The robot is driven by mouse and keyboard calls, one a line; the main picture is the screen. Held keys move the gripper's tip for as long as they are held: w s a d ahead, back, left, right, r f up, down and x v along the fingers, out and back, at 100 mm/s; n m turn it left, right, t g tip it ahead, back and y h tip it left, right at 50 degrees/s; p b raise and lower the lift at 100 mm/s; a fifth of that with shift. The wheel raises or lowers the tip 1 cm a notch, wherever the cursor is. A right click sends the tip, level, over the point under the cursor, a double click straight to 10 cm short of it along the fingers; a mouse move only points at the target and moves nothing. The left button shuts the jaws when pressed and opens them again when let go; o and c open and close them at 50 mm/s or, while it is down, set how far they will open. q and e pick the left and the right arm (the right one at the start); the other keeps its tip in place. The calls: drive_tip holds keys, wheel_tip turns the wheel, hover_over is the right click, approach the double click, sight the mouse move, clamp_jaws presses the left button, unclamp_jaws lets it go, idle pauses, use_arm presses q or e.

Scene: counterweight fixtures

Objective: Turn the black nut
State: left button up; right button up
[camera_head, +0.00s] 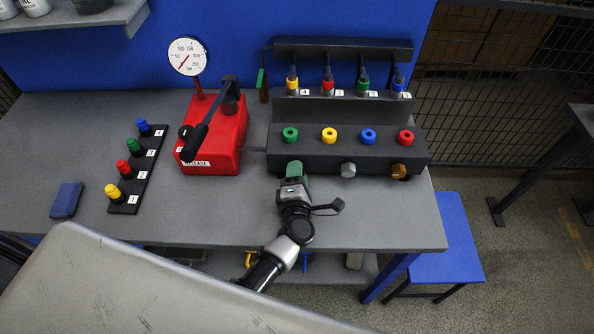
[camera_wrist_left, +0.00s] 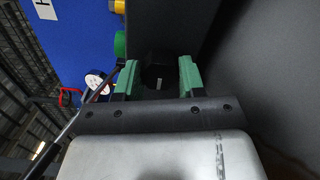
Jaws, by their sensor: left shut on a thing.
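The black nut (camera_wrist_left: 160,72) sits between the two green fingers of my left gripper (camera_wrist_left: 157,80) in the left wrist view, with a small pale mark on its face. In the head view my left gripper (camera_head: 293,168) reaches the front face of the dark manifold block (camera_head: 318,152), at its left end. It is shut on the nut and hides it there. A silver nut (camera_head: 348,170) and a brass nut (camera_head: 399,171) show farther right on the same face. My right gripper is not in view.
Green, yellow, blue and red round fittings (camera_head: 368,136) line the block's top. A red pump (camera_head: 214,137) with a black lever and gauge (camera_head: 187,57) stands left. A rack with coloured plugs (camera_head: 139,166) and a blue block (camera_head: 66,199) lie farther left. The bench front is mostly clear.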

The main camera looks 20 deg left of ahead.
use_arm(q)
drive_tip(key=shift+m, duration=0.3)
idle(0.4)
drive_tip(key=o, duration=0.9)
drive_tip(key=shift+d, duration=0.1)
drive_tip(key=b+v, duration=0.2)
drive_tip(key=v, duration=0.8)
drive_tip(key=shift+s, duration=0.4)
drive_tip(key=shift+d+r, duration=0.1)
